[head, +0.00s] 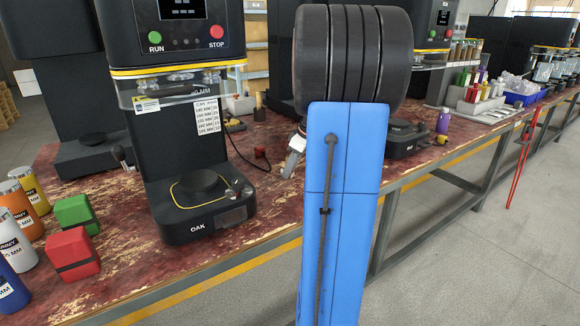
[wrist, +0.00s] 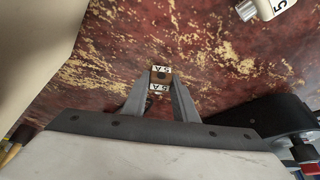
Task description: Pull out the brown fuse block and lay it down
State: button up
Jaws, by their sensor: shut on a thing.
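A small brown fuse block (wrist: 161,76) with white "5A" labels shows in the wrist view. It sits between the fingertips of my gripper (wrist: 161,80), which is shut on it. The block is seen against the worn red tabletop (wrist: 215,55), clear of any socket that I can see. I cannot tell how high it is above the table. In the head view my blue arm hides the block and most of my gripper.
The OAK seamer (head: 193,205) stands on the bench, with a red block (head: 73,254), a green block (head: 76,213) and several cans at the left. A dark unit (head: 405,140) stands behind my arm. In the wrist view, a dark rounded body (wrist: 260,122) lies at right.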

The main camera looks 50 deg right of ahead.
jog(key=o, duration=1.1)
jog(key=v, duration=1.2)
jog(key=shift+d, duration=0.1)
